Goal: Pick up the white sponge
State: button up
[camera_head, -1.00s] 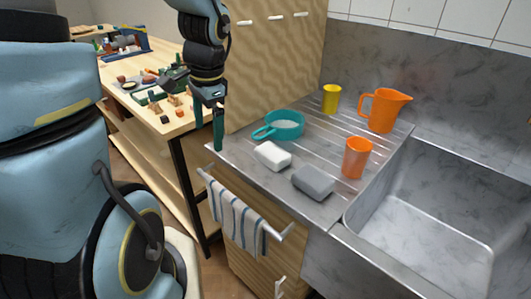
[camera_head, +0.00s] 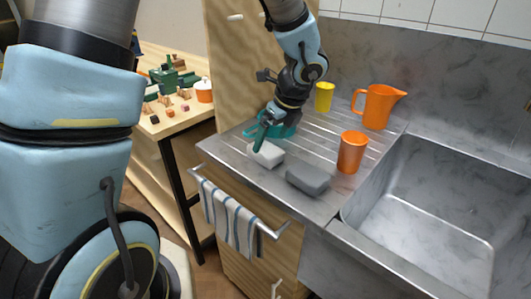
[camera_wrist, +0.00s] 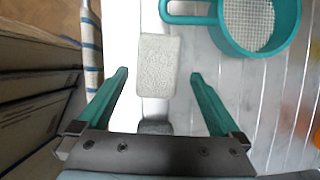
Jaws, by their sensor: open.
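The white sponge (camera_head: 266,154) lies on the ribbed metal drainboard near its front left edge. In the wrist view the white sponge (camera_wrist: 159,65) is upper centre, just beyond the gap between the two green fingers. My gripper (camera_head: 264,138) is open, over the sponge's far side in the head view, and partly covers it. The wrist view shows my gripper (camera_wrist: 160,85) with nothing between its fingertips. I cannot tell its exact height above the sponge.
A grey sponge (camera_head: 308,179) lies to the right. A teal strainer (camera_wrist: 255,25) is close beside the white sponge. An orange cup (camera_head: 351,152), orange jug (camera_head: 378,107) and yellow cup (camera_head: 324,97) stand on the drainboard. A striped towel (camera_head: 230,217) hangs in front; the sink (camera_head: 430,205) is right.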

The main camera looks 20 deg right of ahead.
aim_at(266, 148)
jog(key=shift+a+x, duration=0.2)
jog(key=shift+x, duration=2.05)
jog(key=shift+f, duration=0.2)
jog(key=shift+c, duration=0.2)
jog(key=c, duration=1.2)
notch_tip(266, 148, up, 10)
jog(key=shift+r+p, duration=0.2)
jog(key=shift+p, duration=0.1)
jog(key=o, duration=0.8)
jog(key=c, duration=0.6)
jog(key=shift+s, duration=0.1)
jog(key=shift+c, duration=0.2)
